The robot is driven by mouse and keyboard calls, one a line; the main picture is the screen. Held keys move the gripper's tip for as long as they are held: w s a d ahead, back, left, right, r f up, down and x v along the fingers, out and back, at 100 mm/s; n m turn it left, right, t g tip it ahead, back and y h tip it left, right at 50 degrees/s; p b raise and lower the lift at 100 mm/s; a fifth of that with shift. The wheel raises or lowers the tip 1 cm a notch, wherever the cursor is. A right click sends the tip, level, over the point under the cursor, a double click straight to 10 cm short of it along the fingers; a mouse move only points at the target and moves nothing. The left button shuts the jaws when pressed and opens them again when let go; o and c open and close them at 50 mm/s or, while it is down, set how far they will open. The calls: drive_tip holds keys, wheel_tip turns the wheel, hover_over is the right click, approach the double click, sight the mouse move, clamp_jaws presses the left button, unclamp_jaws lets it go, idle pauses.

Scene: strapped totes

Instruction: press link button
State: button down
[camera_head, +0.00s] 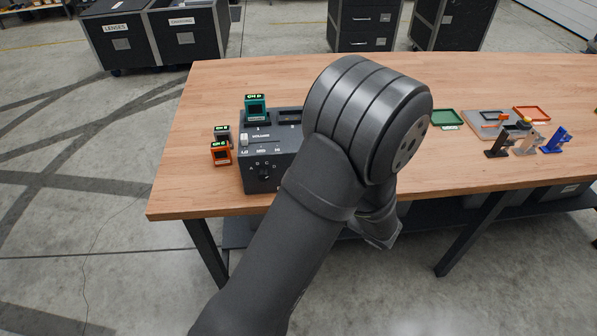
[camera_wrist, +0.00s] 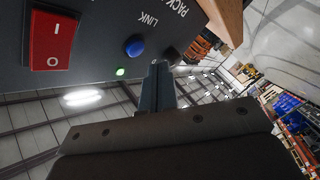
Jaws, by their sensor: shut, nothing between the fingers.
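The dark control box (camera_head: 262,176) stands near the left front of the wooden table, partly hidden behind my arm. In the wrist view its panel (camera_wrist: 90,50) fills the top left, with lettering upside down. The round blue button (camera_wrist: 134,46) is beside the LINK lettering. A lit green lamp (camera_wrist: 120,71) and a red rocker switch (camera_wrist: 53,40) are to its left. My gripper (camera_wrist: 160,68) is shut and empty, its tips just right of and below the blue button in the picture. I cannot tell whether they touch the panel. The head view hides the fingers.
Small orange (camera_head: 221,153) and teal (camera_head: 256,107) display modules stand beside and on the box. Trays (camera_head: 448,119) and small stands (camera_head: 527,142) occupy the table's right. The tabletop behind my arm is mostly clear.

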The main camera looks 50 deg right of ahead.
drive_tip(key=shift+s+a, duration=1.3)
drive_tip(key=shift+a, duration=0.05)
drive_tip(key=shift+w+d, duration=0.1)
drive_tip(key=s+a, duration=0.3)
drive_tip(key=shift+w+d, duration=0.1)
